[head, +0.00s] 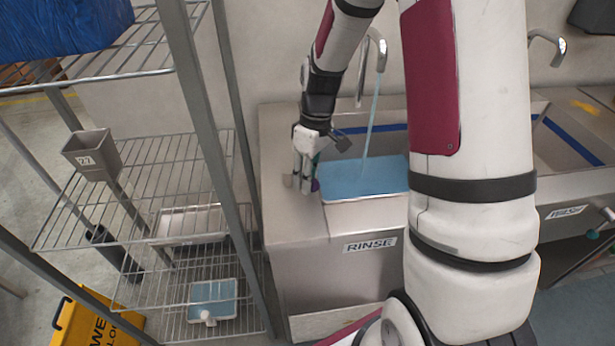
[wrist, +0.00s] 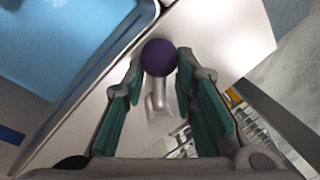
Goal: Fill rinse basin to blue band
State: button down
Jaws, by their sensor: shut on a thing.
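The rinse basin (head: 365,212) has a steel rim and a RINSE label on its front. Light blue water (head: 365,180) lies in it, also filling the upper left of the wrist view (wrist: 60,40). A stream (head: 370,115) falls from the curved faucet (head: 379,50) into the water. The dark blue band (head: 392,127) shows on the basin's back wall, with bare wall between it and the water. My gripper (head: 307,180) is at the basin's left front corner, shut on a purple knob (wrist: 160,57) on a pale lever (wrist: 158,98). My arm hides the basin's right side.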

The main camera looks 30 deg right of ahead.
jog(key=c, duration=1.3)
grip_release()
notch_tip(320, 180, up, 12)
jog(key=w+d, duration=0.1)
jog(key=d, duration=0.1)
jog(key=shift+f, duration=0.15)
jog(key=shift+w, duration=0.1)
